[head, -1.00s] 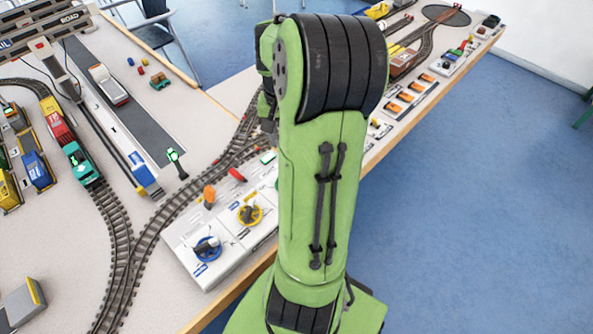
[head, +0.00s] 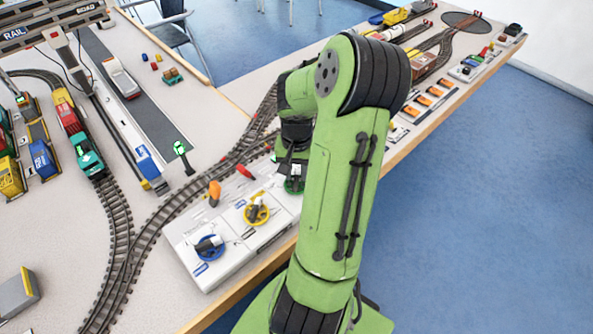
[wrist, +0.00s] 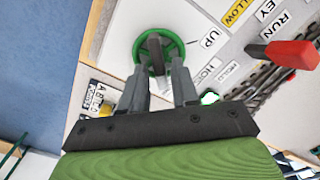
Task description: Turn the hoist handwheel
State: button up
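A green handwheel (wrist: 181,44) with a grey bar across its middle shows in the wrist view, beside labels "UP" and "HO…". In the head view the green wheel (head: 294,186) is partly hidden by my gripper (head: 291,168). In the wrist view my gripper (wrist: 158,68) is open, its two fingers apart and pointing at the wheel, one on each side of the grey bar. The tips overlap the near rim in the picture; I cannot tell whether they touch it.
A blue wheel (head: 209,247) and a yellow wheel (head: 256,212) sit on the panel (head: 228,257). A red lever (wrist: 290,53) is right of the green wheel. An orange knob (head: 214,190) and rail track (head: 150,220) lie close by.

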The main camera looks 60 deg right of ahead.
grip_shut()
jog(key=shift+n, duration=0.4)
jog(key=n+p, duration=0.1)
jog(key=n, duration=0.2)
jog(key=shift+w+a+n+p, duration=0.15)
jog(key=shift+n+p, duration=0.2)
jog(key=shift+n, duration=0.05)
jog(key=n, duration=0.4)
jog(key=shift+a+n+p, duration=0.15)
jog(key=shift+n+p, duration=0.2)
jog(key=shift+n, duration=0.05)
jog(key=shift+o, duration=1.2)
grip_release()
